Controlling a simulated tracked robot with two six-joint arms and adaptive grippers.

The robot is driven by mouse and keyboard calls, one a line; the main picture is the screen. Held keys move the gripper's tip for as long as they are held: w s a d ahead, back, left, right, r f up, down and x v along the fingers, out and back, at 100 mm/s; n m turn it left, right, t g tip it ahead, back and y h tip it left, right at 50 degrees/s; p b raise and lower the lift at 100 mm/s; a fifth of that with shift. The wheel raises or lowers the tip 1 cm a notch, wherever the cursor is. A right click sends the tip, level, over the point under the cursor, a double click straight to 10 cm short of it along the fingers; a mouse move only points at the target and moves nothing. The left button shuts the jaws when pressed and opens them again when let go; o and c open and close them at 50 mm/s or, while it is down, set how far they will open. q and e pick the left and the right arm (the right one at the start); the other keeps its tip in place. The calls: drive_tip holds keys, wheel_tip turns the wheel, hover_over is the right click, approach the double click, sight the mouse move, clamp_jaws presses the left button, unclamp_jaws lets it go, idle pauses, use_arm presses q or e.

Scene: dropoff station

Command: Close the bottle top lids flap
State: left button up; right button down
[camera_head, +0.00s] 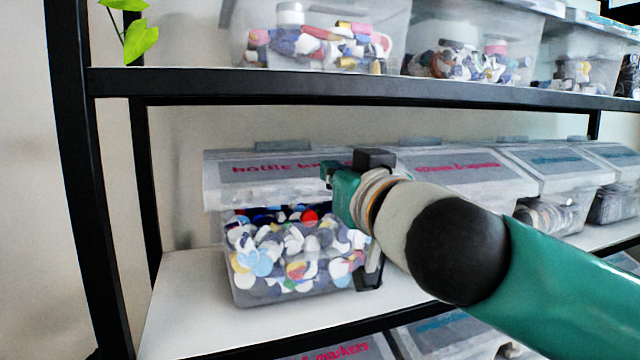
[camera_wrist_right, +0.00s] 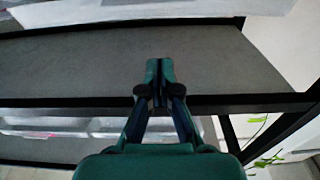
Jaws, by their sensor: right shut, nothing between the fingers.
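The bottle tops bin (camera_head: 295,292) is a clear box full of bottle tops at the left end of the middle shelf. Its lid flap (camera_head: 218,190) is translucent with a grey label and pink lettering, partly hidden by my right gripper. The flap lies lowered over the top, with bottle tops showing below its front edge; I cannot tell whether it is fully seated. My right gripper (camera_head: 328,174) is shut and empty in front of the flap's right part; contact is unclear. Its closed fingers (camera_wrist_right: 158,78) show in the right wrist view. My left gripper is not in view.
More lidded bins (camera_head: 460,168) stand to the right on the same shelf (camera_head: 185,290). Open clear bins (camera_head: 400,30) stand on the upper shelf, whose black front rail (camera_head: 250,83) runs above my gripper. A black post (camera_head: 75,180) and a green plant (camera_head: 140,38) are at the left.

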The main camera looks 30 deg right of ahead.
sight(314, 185)
drive_tip(key=p+x, duration=0.2)
drive_tip(key=x, duration=0.4)
drive_tip(key=f, duration=0.2)
drive_tip(key=s+f, duration=0.1)
drive_tip(key=shift+s+a+f+b, duration=0.15)
drive_tip(key=shift+f+b, duration=0.2)
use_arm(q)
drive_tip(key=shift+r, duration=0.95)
use_arm(e)
drive_tip(key=shift+f, duration=0.2)
